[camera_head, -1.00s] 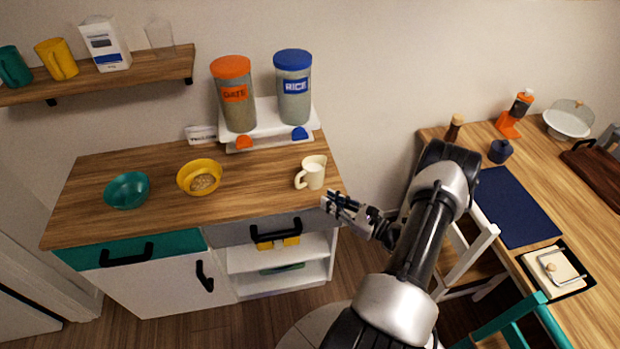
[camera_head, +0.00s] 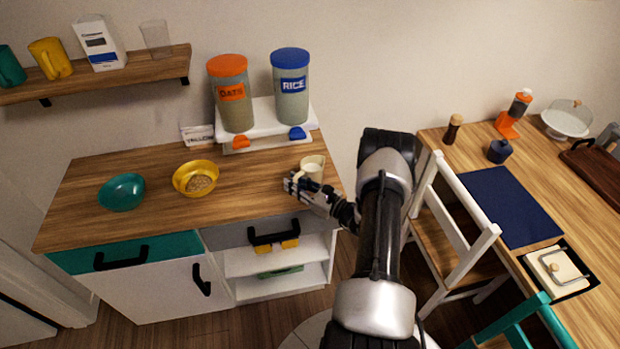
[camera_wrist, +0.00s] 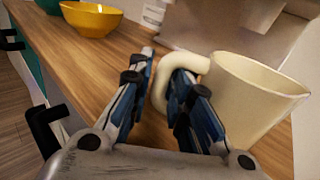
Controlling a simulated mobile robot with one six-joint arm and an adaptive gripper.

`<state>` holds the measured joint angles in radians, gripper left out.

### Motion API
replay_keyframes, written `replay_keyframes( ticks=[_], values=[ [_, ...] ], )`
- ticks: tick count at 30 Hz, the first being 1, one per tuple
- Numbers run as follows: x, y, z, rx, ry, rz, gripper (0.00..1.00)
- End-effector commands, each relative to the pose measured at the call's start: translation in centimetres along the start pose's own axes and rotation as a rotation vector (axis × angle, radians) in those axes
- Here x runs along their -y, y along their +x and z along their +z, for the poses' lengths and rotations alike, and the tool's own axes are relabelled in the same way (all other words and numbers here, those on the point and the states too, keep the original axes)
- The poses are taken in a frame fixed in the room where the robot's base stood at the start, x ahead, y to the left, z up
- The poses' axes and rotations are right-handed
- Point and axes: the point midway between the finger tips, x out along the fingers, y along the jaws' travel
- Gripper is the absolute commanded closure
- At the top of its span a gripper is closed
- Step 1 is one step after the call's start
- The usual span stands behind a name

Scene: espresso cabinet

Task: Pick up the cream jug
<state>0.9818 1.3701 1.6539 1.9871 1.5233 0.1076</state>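The cream jug (camera_head: 313,166) stands upright near the right end of the wooden cabinet top, with pale contents showing inside. In the wrist view the jug (camera_wrist: 258,95) is at the right, its curved handle toward my fingers. My gripper (camera_head: 292,183) is at the jug's front left. In the wrist view my gripper (camera_wrist: 165,66) has its fingers apart, with part of the handle showing in the gap. The right finger overlaps the handle and hides part of it. I cannot tell whether either finger touches it.
A yellow bowl (camera_head: 196,192) and a green bowl (camera_head: 122,206) stand left on the cabinet top. Oats (camera_head: 231,115) and rice (camera_head: 291,105) canisters stand on a white stand behind. A chair (camera_head: 462,225) and second table are right. Wood between yellow bowl and jug is clear.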

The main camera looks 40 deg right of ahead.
Motion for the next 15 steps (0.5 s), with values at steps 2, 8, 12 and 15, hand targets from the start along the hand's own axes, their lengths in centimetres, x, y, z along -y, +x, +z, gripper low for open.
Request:
replay_keyframes(
  ticks=[2,8,12,15],
  values=[
    [0.04,0.06,0.03,0.0,0.0,-0.001,0.82],
    [0.03,0.03,0.03,0.0,0.0,-0.001,0.87],
    [0.02,0.02,0.03,0.0,0.0,0.0,0.96],
    [0.02,0.01,0.02,0.0,0.0,0.0,1.0]
  ],
)
